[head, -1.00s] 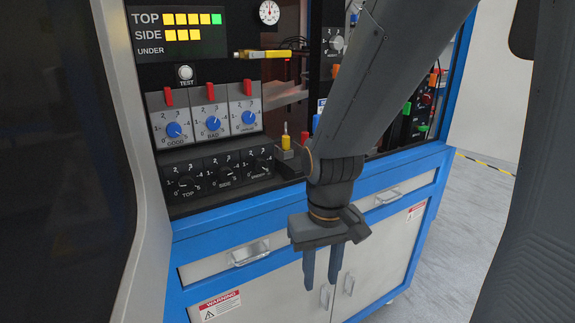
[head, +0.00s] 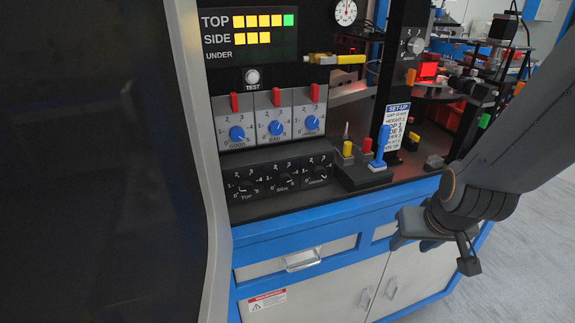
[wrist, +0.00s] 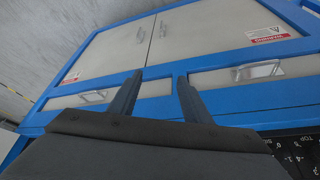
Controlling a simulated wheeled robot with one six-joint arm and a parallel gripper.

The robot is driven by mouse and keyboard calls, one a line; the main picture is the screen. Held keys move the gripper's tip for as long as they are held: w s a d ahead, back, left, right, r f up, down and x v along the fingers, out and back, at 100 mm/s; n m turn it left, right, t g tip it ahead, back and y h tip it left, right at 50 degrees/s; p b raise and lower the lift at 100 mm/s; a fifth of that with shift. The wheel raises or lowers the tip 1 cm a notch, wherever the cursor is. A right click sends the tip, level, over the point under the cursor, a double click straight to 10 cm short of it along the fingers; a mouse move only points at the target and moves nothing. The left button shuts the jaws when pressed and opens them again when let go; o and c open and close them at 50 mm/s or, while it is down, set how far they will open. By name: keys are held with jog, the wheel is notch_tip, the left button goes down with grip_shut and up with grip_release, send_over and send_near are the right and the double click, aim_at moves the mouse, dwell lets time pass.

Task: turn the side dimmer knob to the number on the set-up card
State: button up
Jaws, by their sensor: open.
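The side dimmer knob (head: 284,181) is the middle of three black knobs on the low black panel, numbered round its dial. Its pointer is too small to read surely. The white set-up card (head: 395,124) stands to the right; its small lines are hard to read. The display (head: 250,33) shows three yellow bars beside SIDE. My gripper (wrist: 158,75) is open and empty in the wrist view, facing the cabinet front. In the head view it is in front of the cabinet, low and right of the knobs, its fingers not clearly seen.
Blue-knobbed dials (head: 276,129) with red levers sit above the black panel. A blue upright handle (head: 381,148) and a yellow-topped switch (head: 348,149) stand right of the knobs. The blue counter edge (head: 330,212) runs below. Drawer handles (head: 301,260) stick out.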

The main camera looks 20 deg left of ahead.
jog(key=w+a+r+n+t+y+p, duration=0.25)
jog(key=a+r+p, duration=0.3)
jog(key=a, duration=0.55)
jog(key=n+t+y, duration=0.4)
send_near(285, 182)
jog(key=shift+w+f, duration=0.2)
jog(key=shift+w, duration=0.2)
jog(key=shift+p+x, duration=0.55)
jog(key=shift+x, duration=3.2)
jog(key=shift+s+a, duration=0.1)
jog(key=shift+c, duration=0.4)
jog(key=shift+g+y, duration=0.25)
jog(key=c, duration=1)
